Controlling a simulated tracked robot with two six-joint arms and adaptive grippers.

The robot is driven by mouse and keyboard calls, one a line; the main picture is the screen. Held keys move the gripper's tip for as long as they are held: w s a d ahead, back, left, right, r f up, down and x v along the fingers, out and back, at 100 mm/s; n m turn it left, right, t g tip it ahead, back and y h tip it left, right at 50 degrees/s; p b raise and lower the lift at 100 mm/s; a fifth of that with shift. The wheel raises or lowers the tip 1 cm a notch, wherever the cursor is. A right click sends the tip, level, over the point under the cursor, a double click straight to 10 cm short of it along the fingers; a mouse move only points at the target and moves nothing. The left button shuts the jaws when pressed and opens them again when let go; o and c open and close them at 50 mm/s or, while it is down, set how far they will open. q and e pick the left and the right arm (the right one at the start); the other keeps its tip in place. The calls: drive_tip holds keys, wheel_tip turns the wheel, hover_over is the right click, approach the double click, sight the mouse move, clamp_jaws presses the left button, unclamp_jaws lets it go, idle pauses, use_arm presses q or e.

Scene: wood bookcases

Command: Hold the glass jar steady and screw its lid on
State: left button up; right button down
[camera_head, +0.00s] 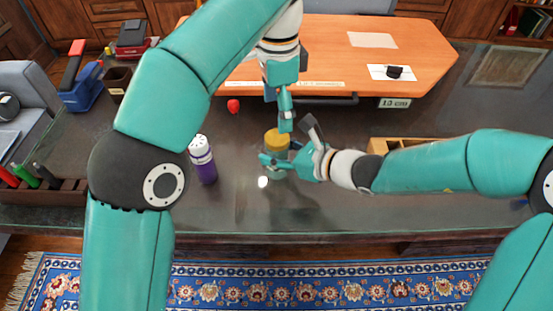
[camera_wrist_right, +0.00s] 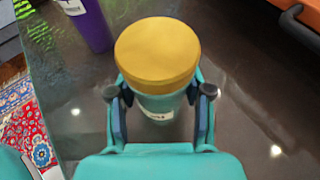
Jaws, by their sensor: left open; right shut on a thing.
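The glass jar (camera_wrist_right: 157,107) stands upright on the dark table with a yellow lid (camera_wrist_right: 157,55) on its top. In the head view the lid (camera_head: 276,141) shows just below my left gripper; most of the jar is hidden by my right gripper. My right gripper (camera_head: 284,160) is shut on the jar, one finger on each side below the lid, as the right wrist view shows. My left gripper (camera_head: 279,108) is open and empty, pointing down above the lid, apart from it. I cannot tell how tightly the lid sits.
A purple bottle with a white cap (camera_head: 202,159) stands left of the jar. A small red object (camera_head: 233,106) lies behind it. An orange board (camera_head: 330,45) covers the back of the table. A wooden box (camera_head: 385,145) stands at right, partly behind my right arm.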

drive_tip(key=shift+c, duration=2)
unclamp_jaws()
drive_tip(key=v, duration=1.2)
drive_tip(key=shift+f, duration=0.2)
